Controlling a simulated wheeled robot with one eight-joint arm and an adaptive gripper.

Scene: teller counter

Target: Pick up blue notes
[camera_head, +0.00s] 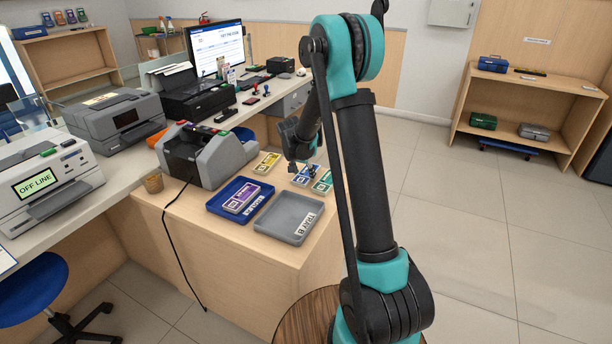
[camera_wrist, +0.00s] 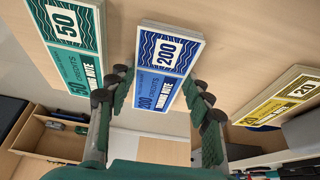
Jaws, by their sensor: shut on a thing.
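The blue notes (camera_wrist: 166,62) are a banded bundle marked 200. In the wrist view they sit between the two fingers of my gripper (camera_wrist: 160,84), which is shut on their sides near the lower end. In the head view my gripper (camera_head: 308,168) is down at the wooden counter's far right part, and the blue notes (camera_head: 299,179) show partly beneath it. I cannot tell whether they touch the counter or are slightly lifted.
Green 50 notes (camera_wrist: 68,35) and yellow 20 notes (camera_wrist: 285,98) flank the blue bundle. Nearer, the blue tray (camera_head: 219,211) holds purple notes (camera_head: 243,197). The grey tray B (camera_head: 284,214) is empty. A grey counting machine (camera_head: 207,153) stands left.

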